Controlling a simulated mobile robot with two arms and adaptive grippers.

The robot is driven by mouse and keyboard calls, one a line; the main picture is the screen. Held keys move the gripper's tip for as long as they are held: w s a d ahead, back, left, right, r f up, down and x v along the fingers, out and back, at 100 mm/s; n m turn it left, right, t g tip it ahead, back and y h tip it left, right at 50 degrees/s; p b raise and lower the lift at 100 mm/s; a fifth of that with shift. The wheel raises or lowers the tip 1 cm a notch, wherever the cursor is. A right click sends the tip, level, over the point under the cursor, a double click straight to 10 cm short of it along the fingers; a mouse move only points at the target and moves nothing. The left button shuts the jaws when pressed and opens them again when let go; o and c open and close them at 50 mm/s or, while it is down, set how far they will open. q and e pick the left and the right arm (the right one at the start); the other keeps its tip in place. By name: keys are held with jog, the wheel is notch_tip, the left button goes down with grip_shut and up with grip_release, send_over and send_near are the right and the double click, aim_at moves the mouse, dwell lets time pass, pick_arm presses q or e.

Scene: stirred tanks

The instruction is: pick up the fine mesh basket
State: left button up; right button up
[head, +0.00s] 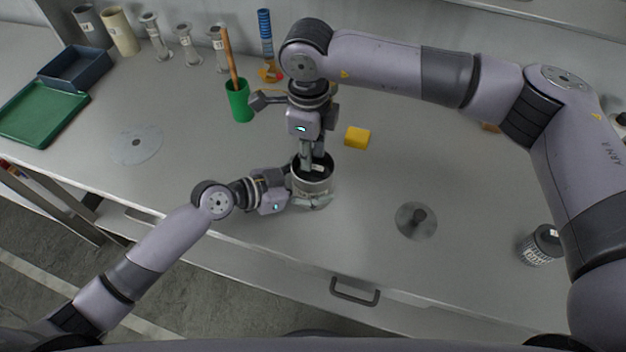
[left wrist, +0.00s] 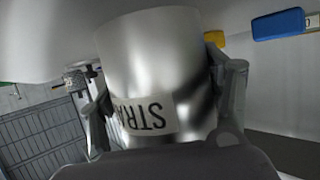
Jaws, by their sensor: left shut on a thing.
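A metal vessel (head: 311,187) with a dark inside stands near the bench's front edge. In the left wrist view the vessel (left wrist: 155,65) carries a label beginning "STRA". My left gripper (head: 300,197) is shut on it, with a finger on each side of its wall. My right gripper (head: 312,158) points down into the vessel's mouth; its fingertips are hidden, and I cannot tell whether it holds anything. A small basket (head: 537,251) with a perforated wall and dark top stands at the far right, apart from both grippers. I cannot tell how fine its mesh is.
A grey disc with a knob (head: 416,221) and a yellow block (head: 357,137) lie right of the vessel. A green cup (head: 238,103) with a wooden handle stands behind left. A clear disc (head: 137,146), a green tray (head: 42,115) and several cylinders are farther left.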

aim_at(320, 171)
notch_tip(320, 171, down, 3)
jog(key=shift+d+f, duration=0.1)
jog(key=shift+f, duration=0.05)
jog(key=shift+c, duration=0.5)
grip_shut()
